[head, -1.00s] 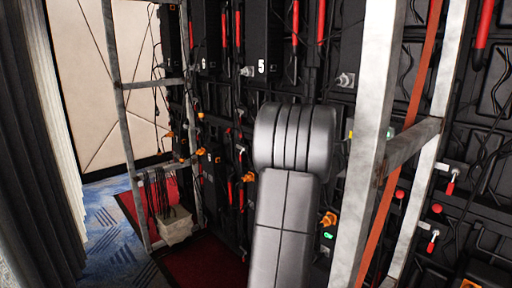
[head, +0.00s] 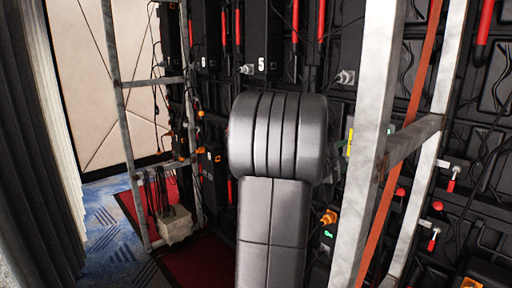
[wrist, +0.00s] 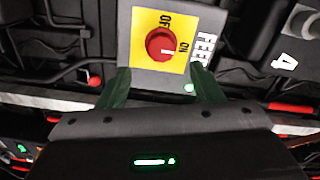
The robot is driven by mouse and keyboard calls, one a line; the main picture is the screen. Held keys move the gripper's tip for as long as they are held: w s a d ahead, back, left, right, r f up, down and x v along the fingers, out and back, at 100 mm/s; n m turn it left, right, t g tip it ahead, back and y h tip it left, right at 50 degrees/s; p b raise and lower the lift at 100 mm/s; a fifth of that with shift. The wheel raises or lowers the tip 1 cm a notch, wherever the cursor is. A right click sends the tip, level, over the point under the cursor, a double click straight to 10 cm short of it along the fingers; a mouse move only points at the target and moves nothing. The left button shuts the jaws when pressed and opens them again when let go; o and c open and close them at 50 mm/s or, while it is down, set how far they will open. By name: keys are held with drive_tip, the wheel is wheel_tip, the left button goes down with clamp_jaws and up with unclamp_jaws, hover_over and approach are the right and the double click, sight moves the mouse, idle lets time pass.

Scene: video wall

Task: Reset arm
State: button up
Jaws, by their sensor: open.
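My gripper (wrist: 162,90) is open in the wrist view, its two dark green fingers apart and empty. Beyond the fingertips is a round red knob (wrist: 161,43) on a yellow plate (wrist: 140,22) marked OFF and ON, on a grey box. The knob's pale mark points towards ON. I cannot tell how far the fingers are from the box.
A metal frame upright (head: 370,150) stands close at the right of my arm, with an orange strap (head: 395,180) behind it. Another metal frame (head: 122,110) stands at left. Black panels with cables and red handles line the wall. Blue carpet (head: 112,235) is clear at lower left.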

drive_tip(key=w+d+n+p, duration=0.5)
drive_tip(key=n+p, duration=0.7)
drive_tip(key=n, duration=0.6)
drive_tip(key=shift+d, duration=0.45)
